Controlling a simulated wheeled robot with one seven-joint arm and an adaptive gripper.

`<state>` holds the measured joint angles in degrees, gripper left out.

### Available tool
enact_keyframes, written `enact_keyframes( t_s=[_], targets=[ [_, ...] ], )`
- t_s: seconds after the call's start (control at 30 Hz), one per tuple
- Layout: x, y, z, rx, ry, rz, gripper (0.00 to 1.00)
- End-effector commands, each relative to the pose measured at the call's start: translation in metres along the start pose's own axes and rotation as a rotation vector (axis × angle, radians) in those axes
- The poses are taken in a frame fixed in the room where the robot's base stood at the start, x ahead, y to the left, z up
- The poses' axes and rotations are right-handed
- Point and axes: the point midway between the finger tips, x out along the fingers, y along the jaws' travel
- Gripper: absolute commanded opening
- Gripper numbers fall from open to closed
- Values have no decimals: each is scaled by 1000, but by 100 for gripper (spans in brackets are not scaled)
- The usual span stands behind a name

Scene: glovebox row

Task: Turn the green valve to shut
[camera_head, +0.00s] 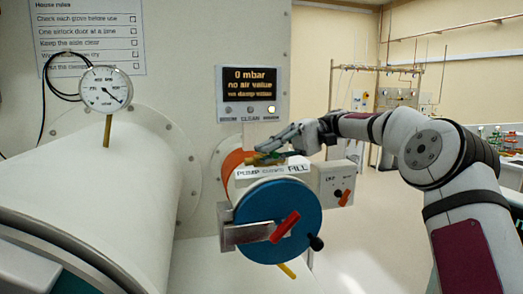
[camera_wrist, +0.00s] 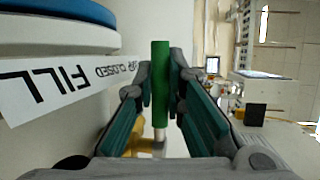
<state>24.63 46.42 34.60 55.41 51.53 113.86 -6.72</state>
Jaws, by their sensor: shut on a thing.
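The green valve handle (camera_wrist: 160,75) shows as an upright green bar between my fingers in the wrist view, with a brass-coloured fitting (camera_wrist: 150,142) below it. My gripper (camera_wrist: 161,68) is shut on this handle, one finger on each side. In the head view my gripper (camera_head: 268,146) is above the small round airlock, just behind the white label strip (camera_head: 272,170) reading PUMP, CLOSED, FILL. Only a sliver of green shows there beside my fingers. The gripper hides most of the valve, so I cannot tell which word the handle points to.
The airlock's blue door (camera_head: 270,220) with a red lever (camera_head: 285,224) is below. A box with a red switch (camera_head: 343,196) is to its right. A display (camera_head: 249,92) above reads 0 mbar. A large white cylinder (camera_head: 90,205) and gauge (camera_head: 106,89) are left.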

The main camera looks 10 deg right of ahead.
Motion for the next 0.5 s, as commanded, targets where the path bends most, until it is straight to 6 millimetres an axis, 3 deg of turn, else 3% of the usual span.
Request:
enact_keyframes(
  t_s=[0.5],
  targets=[
    [-3,3,6,-3,-29,4,0]
  ],
)
